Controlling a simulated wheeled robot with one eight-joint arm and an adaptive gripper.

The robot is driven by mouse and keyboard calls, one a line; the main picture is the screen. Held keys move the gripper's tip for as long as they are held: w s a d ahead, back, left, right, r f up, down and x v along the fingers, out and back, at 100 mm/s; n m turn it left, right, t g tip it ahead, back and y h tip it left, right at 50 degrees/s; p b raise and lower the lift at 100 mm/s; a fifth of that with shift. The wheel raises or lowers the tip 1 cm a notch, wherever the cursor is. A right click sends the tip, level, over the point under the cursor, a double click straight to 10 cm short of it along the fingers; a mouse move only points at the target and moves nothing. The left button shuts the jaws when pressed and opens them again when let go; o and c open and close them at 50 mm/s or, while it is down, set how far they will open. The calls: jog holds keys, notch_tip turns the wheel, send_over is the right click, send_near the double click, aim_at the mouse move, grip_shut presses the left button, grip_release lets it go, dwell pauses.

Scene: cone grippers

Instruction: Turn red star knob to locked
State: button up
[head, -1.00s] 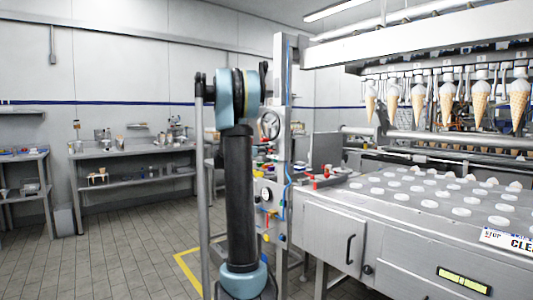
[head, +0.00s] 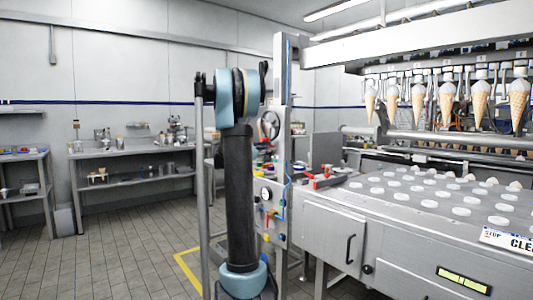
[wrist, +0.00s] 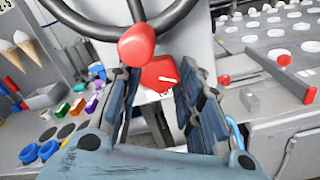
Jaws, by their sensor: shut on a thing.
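The red star knob (wrist: 158,73) shows in the middle of the wrist view, with a white pointer line on its face pointing right. It is on a pale panel, and small lettering below it is too small to read. My gripper (wrist: 154,86) has one dark finger on each side of the knob and is shut on it. The finger contact itself is hard to see. In the head view my arm hides the knob and gripper.
A dark handwheel with a red ball grip (wrist: 138,45) sits just above the knob, close to my fingers. A red-handled lever (wrist: 285,72) is on the bench at right. Blue knobs (wrist: 38,152) and coloured blocks lie at left.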

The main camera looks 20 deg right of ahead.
jog(key=shift+w, duration=0.1)
dwell(0.3)
jog(key=o, duration=1)
jog(key=shift+o, duration=0.2)
jog(key=v, duration=1.2)
jog(key=shift+f, duration=0.1)
